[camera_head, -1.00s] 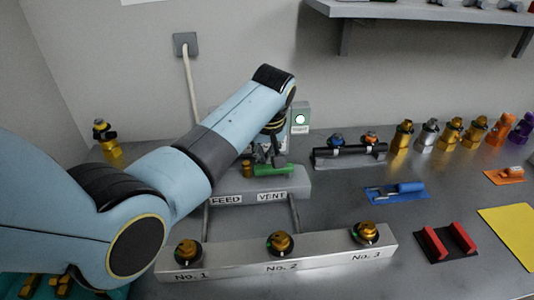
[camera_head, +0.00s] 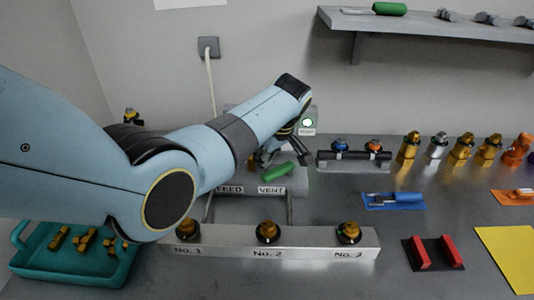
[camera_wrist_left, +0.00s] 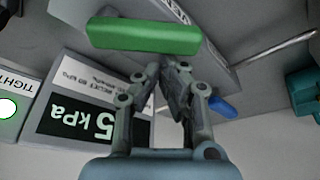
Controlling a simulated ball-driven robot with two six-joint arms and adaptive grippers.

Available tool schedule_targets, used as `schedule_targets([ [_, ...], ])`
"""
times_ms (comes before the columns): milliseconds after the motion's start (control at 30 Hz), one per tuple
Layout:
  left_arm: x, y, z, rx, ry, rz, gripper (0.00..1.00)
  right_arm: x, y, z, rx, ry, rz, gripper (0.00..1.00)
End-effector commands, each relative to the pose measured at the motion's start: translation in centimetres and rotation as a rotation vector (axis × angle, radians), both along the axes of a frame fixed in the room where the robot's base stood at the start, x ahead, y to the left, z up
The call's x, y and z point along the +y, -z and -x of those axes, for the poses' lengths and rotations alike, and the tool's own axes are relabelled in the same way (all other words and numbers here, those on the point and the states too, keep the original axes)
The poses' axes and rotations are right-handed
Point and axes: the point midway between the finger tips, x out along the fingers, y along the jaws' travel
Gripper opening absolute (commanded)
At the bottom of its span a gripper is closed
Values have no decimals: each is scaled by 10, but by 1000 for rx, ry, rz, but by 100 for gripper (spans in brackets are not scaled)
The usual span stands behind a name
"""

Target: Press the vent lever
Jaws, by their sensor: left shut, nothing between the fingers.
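The green vent lever (camera_head: 280,172) stands above the VENT label (camera_head: 271,190) on the grey valve block, its right end higher than its left in the head view. In the left wrist view the lever (camera_wrist_left: 145,37) lies across the top, just beyond my fingertips. My left gripper (camera_head: 298,152) is close behind the lever. It also shows in the left wrist view (camera_wrist_left: 172,66), with its fingers shut and empty. Whether they touch the lever cannot be told. My arm hides part of the feed side and the gauge. My right gripper is out of view.
A gauge display (camera_wrist_left: 75,120) reads 5 kPa upside down. A steel rail (camera_head: 320,242) with several brass fittings lies in front. A teal tray (camera_head: 75,275) holds brass parts at the left.

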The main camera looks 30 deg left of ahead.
Motion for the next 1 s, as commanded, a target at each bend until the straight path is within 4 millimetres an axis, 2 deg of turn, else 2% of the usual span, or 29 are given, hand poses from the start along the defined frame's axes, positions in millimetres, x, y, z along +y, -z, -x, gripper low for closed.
schedule_targets([
  [133,-7,0,7,2,-138,1,0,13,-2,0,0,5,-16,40],
  [500,-24,0,19,3,-486,0,0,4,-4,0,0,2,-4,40],
  [1000,-43,0,24,0,-482,1,0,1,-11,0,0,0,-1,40],
])
